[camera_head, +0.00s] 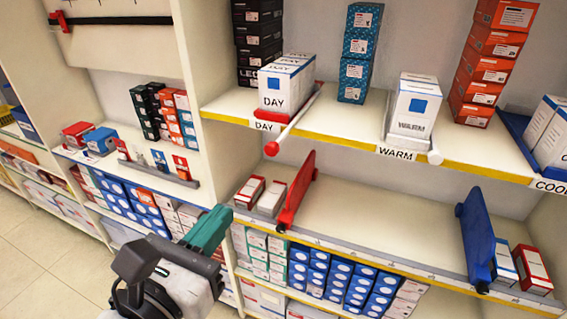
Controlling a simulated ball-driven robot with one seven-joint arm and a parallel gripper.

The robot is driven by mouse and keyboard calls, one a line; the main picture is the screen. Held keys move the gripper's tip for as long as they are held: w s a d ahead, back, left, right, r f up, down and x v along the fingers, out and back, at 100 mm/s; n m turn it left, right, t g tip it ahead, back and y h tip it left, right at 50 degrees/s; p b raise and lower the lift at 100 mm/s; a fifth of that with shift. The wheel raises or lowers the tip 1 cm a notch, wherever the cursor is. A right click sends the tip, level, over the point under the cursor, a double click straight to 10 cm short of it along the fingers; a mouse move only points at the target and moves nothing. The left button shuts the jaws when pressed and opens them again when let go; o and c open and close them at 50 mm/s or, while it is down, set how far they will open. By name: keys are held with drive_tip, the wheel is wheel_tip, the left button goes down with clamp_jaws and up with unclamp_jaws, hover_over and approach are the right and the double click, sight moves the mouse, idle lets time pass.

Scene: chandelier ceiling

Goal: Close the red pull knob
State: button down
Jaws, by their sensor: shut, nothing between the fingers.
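The red pull knob (272,148) is a round red ball on the front end of a white rod (298,118). The rod slants back along the right side of the DAY boxes (286,84) on the upper shelf, and the knob sticks out past the shelf's front edge. My gripper (222,216), with teal fingers, is at the lower left, below and left of the knob and well apart from it in the picture. Its fingers look shut and empty. My arm hides part of the lower shelves behind it.
A second rod with a white knob (435,157) stands beside the WARM boxes (413,108). On the shelf below are a red divider (297,190) and a blue divider (477,236). A cream upright panel (190,60) stands left of the DAY shelf. Tiled floor (40,265) shows at the lower left.

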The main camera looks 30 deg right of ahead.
drive_tip(key=p, duration=0.1)
approach(283, 134)
drive_tip(key=shift+w+d+f, duration=0.35)
drive_tip(key=shift+d, duration=0.05)
idle(0.4)
drive_tip(key=p+x, duration=0.4)
drive_tip(key=x, duration=0.5)
drive_tip(key=shift+r+p, duration=0.15)
drive_tip(key=shift+p, duration=0.2)
drive_tip(key=shift+s+p, duration=0.1)
drive_tip(key=shift+p, duration=0.2)
